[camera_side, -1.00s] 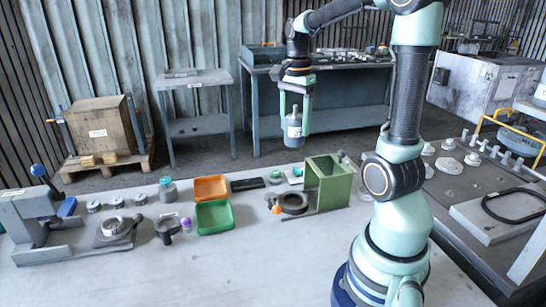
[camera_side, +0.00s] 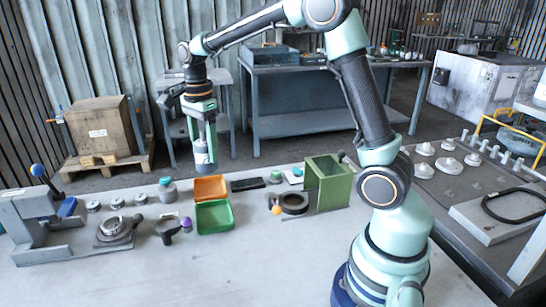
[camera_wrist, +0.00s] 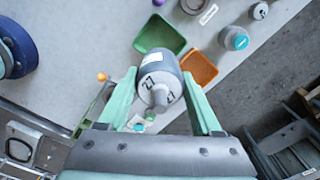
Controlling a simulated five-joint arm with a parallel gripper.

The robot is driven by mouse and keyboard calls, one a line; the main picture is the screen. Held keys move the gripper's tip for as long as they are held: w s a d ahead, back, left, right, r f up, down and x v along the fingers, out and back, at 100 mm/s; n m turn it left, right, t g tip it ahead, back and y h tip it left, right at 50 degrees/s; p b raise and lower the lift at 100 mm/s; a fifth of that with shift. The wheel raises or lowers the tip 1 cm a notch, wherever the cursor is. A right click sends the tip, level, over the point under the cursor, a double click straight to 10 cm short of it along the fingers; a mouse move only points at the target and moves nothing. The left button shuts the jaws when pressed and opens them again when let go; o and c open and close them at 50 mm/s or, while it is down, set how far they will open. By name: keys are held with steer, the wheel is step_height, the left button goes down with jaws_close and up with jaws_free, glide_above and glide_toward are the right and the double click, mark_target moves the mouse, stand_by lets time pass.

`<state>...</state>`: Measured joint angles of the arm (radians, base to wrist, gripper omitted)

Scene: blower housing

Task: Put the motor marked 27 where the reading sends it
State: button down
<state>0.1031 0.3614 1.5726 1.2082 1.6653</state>
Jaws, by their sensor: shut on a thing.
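My gripper (camera_side: 203,150) is shut on the grey motor (camera_side: 204,160), which hangs between its fingers above the back of the bench near the orange tray (camera_side: 210,181). In the wrist view the motor (camera_wrist: 160,82) shows the mark 27 on its grey body and a pale label on its side. The green tray (camera_side: 214,231) is in front of the orange tray. In the wrist view the green tray (camera_wrist: 152,38) and orange tray (camera_wrist: 203,72) lie beyond the motor. No reading is legible.
A green box-shaped stand (camera_side: 328,184) with a dark ring (camera_side: 294,203) beside it is to the right of the trays. A grey press (camera_side: 38,225) with a blue handle is at far left. A teal-capped motor (camera_side: 167,190) stands left of the orange tray. The bench front is clear.

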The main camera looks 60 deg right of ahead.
step_height(320, 180, down, 16)
stand_by(0.5)
steer(key=shift+f, duration=0.15)
steer(key=shift+c, duration=0.3)
jaws_free()
